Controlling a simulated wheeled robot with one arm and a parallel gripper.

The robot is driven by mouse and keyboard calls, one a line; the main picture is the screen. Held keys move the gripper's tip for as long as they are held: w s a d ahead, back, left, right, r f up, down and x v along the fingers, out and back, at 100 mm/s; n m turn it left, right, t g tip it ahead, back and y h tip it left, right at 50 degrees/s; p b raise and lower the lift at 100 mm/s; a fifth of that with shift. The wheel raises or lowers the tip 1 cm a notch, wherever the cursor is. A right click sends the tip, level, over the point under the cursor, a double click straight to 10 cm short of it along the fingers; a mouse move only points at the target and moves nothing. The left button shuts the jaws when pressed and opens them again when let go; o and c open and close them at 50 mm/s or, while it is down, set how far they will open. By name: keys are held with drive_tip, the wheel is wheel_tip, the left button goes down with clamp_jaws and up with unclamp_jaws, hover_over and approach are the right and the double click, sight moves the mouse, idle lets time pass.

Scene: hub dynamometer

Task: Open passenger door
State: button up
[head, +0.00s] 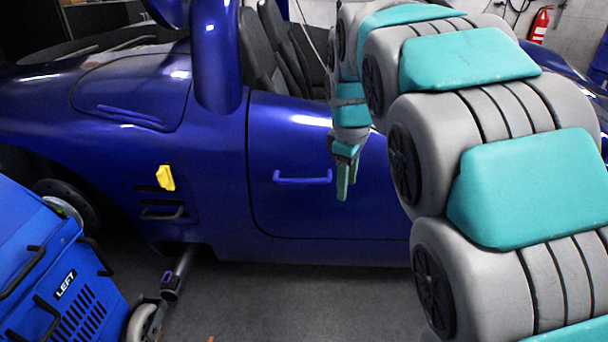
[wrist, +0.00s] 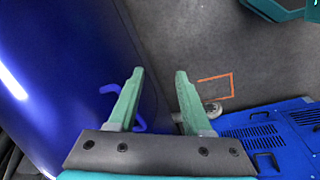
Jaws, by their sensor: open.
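The passenger door (head: 290,218) of the blue car is closed flush with the body in the head view. Its blue bar handle (head: 303,180) sits on the upper part of the panel. My gripper (head: 344,192) hangs with fingers pointing down, just right of the handle in the picture. In the wrist view my gripper (wrist: 160,74) shows two green fingers spread apart with nothing between them. The handle (wrist: 138,124) shows there partly behind the left finger. Contact between finger and handle cannot be told. My arm hides the rear part of the door.
A blue machine marked LEFT (head: 65,275) stands on the floor at the lower left. A yellow piece (head: 166,178) is on the car's side, left of the door. An orange floor outline (wrist: 217,87) shows in the wrist view. Grey floor before the door is clear.

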sight(303, 179)
drive_tip(key=w+a+n+t, duration=0.1)
drive_tip(key=w+a+n, duration=0.5)
drive_tip(key=w+a, duration=0.4)
drive_tip(key=shift+y, duration=0.3)
drive_tip(key=x, duration=0.7)
drive_tip(key=shift+w+d+f, duration=0.15)
drive_tip(key=shift+d+f, duration=0.1)
drive_tip(key=shift+f, duration=0.05)
clamp_jaws()
idle(0.4)
